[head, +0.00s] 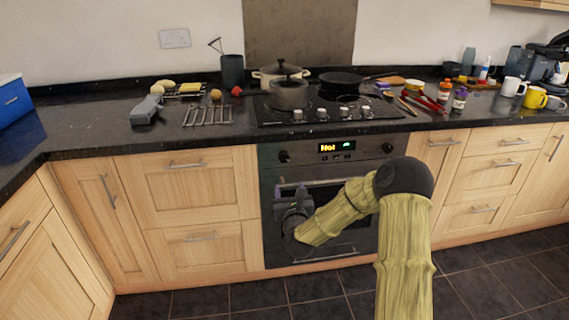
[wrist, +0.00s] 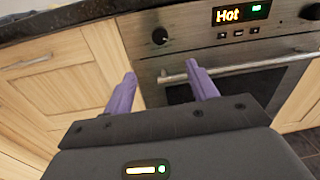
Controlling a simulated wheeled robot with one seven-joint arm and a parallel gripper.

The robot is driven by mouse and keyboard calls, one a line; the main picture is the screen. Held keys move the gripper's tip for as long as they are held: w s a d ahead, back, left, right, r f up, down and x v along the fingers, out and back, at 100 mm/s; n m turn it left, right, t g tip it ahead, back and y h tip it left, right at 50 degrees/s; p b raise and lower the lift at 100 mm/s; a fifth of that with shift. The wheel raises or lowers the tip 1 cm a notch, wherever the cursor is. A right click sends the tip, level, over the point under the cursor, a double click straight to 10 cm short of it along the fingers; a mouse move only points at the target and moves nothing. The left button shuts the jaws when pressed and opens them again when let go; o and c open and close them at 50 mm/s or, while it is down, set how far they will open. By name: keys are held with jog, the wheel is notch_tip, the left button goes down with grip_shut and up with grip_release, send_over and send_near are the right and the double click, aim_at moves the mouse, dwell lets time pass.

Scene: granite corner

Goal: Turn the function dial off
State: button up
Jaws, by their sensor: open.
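The oven (head: 335,170) is built in under the hob. Its panel has a dark left dial (head: 284,157) and a dark right dial (head: 387,148), with a lit display (head: 337,147) between them reading "Hot". No label shows which one is the function dial. My gripper (head: 290,188) is open and empty in front of the oven's left side, below the left dial. In the wrist view its purple fingers (wrist: 161,73) stand apart, with the left dial (wrist: 160,36) beyond and above the gap between them. The right dial (wrist: 310,12) is at the upper right edge.
The oven door handle (wrist: 235,69) runs across behind the right finger. Wooden cabinets (head: 200,205) flank the oven. Pots and a pan (head: 342,81) stand on the hob above. The dark tiled floor (head: 220,302) in front looks clear.

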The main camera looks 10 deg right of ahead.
aim_at(284, 159)
jog(key=w, duration=1.1)
jog(key=w+d, duration=0.1)
jog(key=w, duration=0.4)
jog(key=shift+w+b, duration=0.2)
jog(key=shift+b, duration=0.2)
jog(key=c, duration=1)
